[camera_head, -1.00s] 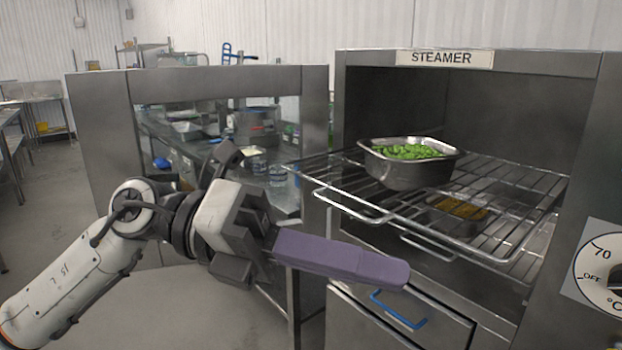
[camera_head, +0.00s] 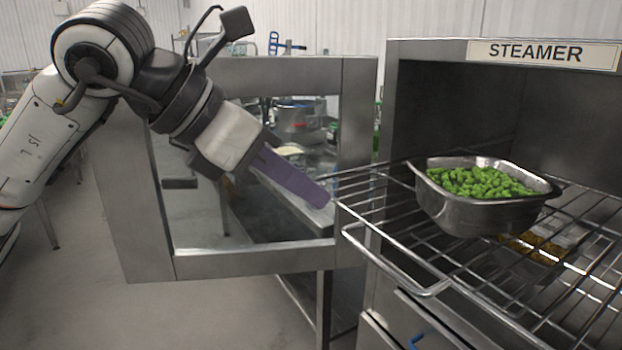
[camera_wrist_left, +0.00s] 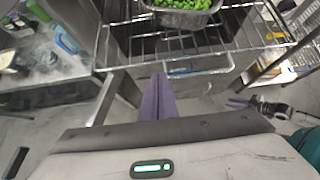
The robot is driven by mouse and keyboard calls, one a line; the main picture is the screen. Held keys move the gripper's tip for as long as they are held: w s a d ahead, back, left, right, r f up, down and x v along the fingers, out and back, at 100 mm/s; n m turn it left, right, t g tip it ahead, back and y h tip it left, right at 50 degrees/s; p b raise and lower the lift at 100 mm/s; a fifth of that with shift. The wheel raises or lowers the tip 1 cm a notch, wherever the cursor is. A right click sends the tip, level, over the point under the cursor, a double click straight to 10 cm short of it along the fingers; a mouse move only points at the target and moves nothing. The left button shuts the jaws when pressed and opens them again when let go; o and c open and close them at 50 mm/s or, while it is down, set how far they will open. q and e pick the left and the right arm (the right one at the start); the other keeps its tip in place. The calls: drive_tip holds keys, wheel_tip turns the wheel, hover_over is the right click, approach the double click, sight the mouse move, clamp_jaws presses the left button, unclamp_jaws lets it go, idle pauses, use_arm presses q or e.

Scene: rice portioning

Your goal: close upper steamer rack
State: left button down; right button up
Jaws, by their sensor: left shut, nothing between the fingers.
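The upper steamer rack (camera_head: 400,285) is a wire rack pulled out of the steamer (camera_head: 460,110), with its front bar sticking out past the opening. A metal pan of green vegetables (camera_head: 480,215) stands on it. My left gripper (camera_head: 322,198) has purple fingers, shut and empty, with the tips just left of the rack's front left corner; I cannot tell whether they touch it. In the left wrist view the fingers (camera_wrist_left: 158,85) point toward the rack's front bar (camera_wrist_left: 150,66), and the pan (camera_wrist_left: 185,14) is beyond.
The open steamer door (camera_head: 250,262) with its glass window stands left of the opening, close to my left arm. A lower rack with a pan of yellow food (camera_head: 535,247) sits beneath.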

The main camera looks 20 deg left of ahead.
use_arm(q)
drive_tip(key=x, duration=0.7)
drive_tip(key=shift+p, duration=0.4)
